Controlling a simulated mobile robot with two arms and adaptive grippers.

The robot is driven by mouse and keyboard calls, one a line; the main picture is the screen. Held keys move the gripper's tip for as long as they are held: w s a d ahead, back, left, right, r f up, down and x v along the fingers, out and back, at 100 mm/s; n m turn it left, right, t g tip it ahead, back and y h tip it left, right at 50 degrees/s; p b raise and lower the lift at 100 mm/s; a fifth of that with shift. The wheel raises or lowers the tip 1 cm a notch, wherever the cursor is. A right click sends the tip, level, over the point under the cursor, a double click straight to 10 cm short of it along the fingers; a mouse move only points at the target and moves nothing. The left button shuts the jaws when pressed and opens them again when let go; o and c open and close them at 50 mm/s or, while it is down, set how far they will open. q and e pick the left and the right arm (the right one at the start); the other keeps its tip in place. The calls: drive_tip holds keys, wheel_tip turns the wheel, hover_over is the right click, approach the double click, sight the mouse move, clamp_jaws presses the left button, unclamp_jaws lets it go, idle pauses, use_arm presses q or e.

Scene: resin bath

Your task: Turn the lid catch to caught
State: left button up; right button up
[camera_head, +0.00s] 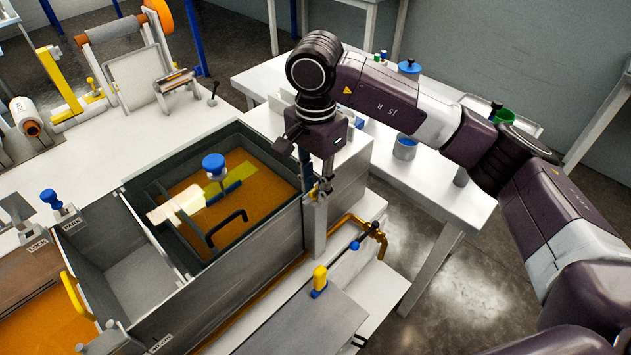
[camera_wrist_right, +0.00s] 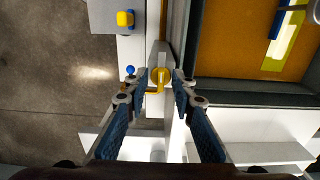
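A small yellow catch (camera_wrist_right: 155,80) sits on top of a narrow grey post (camera_wrist_right: 160,55) in the right wrist view. The post (camera_head: 315,228) stands at the right side of the resin bath (camera_head: 232,255) in the head view. My right gripper (camera_head: 318,190) points down over the post, and its fingers hide the catch there. In the wrist view my right gripper (camera_wrist_right: 160,81) is open, with one fingertip on each side of the catch. Gaps show between the fingertips and the catch. My left gripper is not in view.
The open bath holds orange resin (camera_head: 258,178) and a blue-knobbed piece (camera_head: 214,165). A yellow knob (camera_head: 320,278) and a blue-ended lever (camera_head: 355,245) stand near the post.

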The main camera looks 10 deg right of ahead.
clamp_jaws()
drive_tip(key=m+b, duration=0.1)
drive_tip(key=b, duration=0.1)
drive_tip(key=m+b, duration=0.2)
drive_tip(key=shift+w+f, duration=0.1)
drive_tip(key=shift+f, duration=0.15)
drive_tip(key=m+b, duration=0.3)
drive_tip(key=m, duration=0.2)
drive_tip(key=m+b, duration=0.3)
drive_tip(key=m, duration=0.2)
drive_tip(key=shift+r, duration=0.1)
drive_tip(key=shift+r+m+b, duration=0.1)
drive_tip(key=shift+m+b, duration=1.05)
drive_tip(key=shift+m, duration=1.35)
